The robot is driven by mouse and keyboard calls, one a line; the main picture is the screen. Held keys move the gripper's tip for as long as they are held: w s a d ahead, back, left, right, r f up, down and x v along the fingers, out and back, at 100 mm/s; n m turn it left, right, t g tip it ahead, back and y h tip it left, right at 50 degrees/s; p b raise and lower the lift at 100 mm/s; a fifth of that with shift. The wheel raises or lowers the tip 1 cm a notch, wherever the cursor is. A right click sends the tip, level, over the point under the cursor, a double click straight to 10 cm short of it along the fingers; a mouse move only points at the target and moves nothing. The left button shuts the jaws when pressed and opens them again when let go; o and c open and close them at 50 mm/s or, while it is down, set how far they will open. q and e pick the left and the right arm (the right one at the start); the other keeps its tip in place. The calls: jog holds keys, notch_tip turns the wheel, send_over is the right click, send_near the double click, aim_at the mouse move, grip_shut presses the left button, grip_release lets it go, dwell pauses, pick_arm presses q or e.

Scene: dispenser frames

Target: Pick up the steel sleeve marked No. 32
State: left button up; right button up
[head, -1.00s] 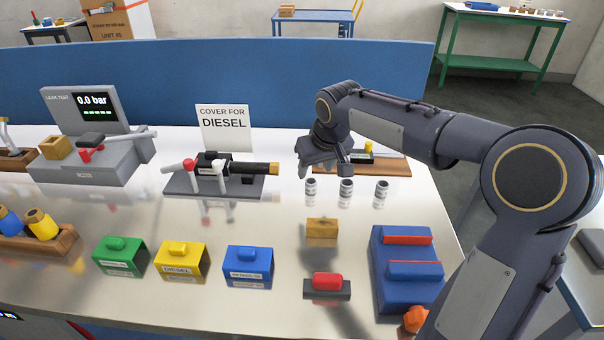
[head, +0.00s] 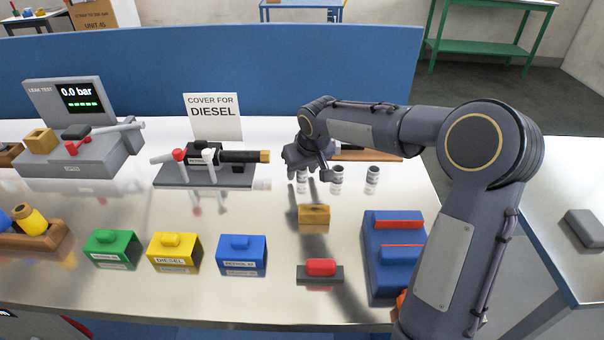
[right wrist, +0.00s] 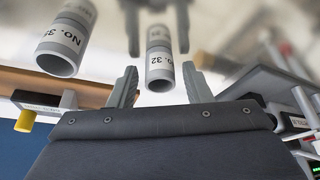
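The steel sleeve marked No. 32 (right wrist: 159,62) is a short upright tube with a white label. In the right wrist view it shows between the two spread fingers of my right gripper (right wrist: 160,86), with a gap on both sides. In the head view the right gripper (head: 308,175) is at the leftmost sleeve (head: 302,186) of a row of three and partly hides it. Another sleeve (right wrist: 66,40), with a label that seems to read No. 35, stands beside it in the wrist view; the middle (head: 337,180) and right sleeves (head: 372,180) stand clear. My left gripper is not in view.
A nozzle on a stand (head: 215,165) is left of the row. A wooden block (head: 314,216) and a red-topped block (head: 320,270) stand in front. A blue holder (head: 380,275) is at right. Green (head: 112,250), yellow (head: 174,252) and blue covers (head: 241,255) line the front.

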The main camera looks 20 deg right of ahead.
jog(key=c, duration=0.8)
jog(key=shift+c, duration=0.2)
jog(key=shift+r, duration=0.15)
